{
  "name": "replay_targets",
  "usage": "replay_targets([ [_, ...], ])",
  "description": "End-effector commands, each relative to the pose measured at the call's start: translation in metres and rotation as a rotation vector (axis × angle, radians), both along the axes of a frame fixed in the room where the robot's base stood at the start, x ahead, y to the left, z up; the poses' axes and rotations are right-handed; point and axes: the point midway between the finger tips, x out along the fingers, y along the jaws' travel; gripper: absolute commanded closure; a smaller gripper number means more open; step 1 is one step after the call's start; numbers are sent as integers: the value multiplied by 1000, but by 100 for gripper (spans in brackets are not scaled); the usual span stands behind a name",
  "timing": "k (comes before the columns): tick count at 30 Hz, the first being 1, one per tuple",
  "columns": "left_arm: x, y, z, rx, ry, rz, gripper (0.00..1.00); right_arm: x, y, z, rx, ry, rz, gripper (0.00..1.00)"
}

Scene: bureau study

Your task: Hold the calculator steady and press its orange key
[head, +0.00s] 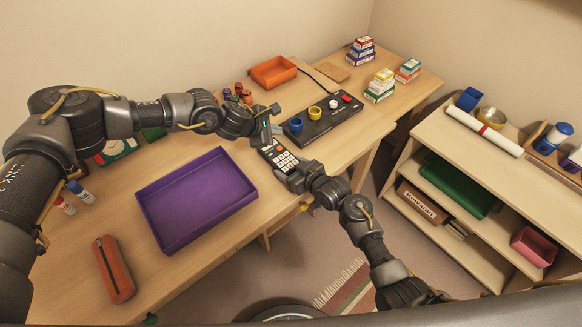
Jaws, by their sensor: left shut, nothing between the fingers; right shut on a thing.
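The calculator (279,155) is dark with rows of pale keys and lies on the desk right of the purple tray. My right gripper (291,173) is shut on the calculator's near end. My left gripper (267,134) is shut and empty, with its fingertips over or just beside the calculator's far end. I cannot tell whether the fingertips touch a key. The orange key cannot be made out clearly at this size; the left gripper may cover part of that end.
The purple tray (150,215) lies left of the calculator. A black board (345,119) with coloured pieces lies behind it to the right. An orange bin (273,72) stands at the back. A red pencil case (114,268) lies front left. A shelf unit (450,136) stands at the right.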

Motion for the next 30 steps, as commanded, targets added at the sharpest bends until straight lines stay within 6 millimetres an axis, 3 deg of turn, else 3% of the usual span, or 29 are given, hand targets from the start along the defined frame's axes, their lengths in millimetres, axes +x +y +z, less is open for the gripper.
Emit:
replay_targets([
  [14, 0, 0, 7, 1, 1, 0, 100, 0, 0, 0, 0, 0, 0, 59],
  [15, 0, 0, 7, 1, 1, 0, 100, 0, 0, 0, 0, 0, 0, 30],
  [20, 0, 0, 7, 1, 1, 0, 100, 0, 0, 0, 0, 0, 0, 9],
  [30, -1, 0, 7, 1, 1, 0, 100, -2, -2, 1, 0, 0, 0, 7],
])
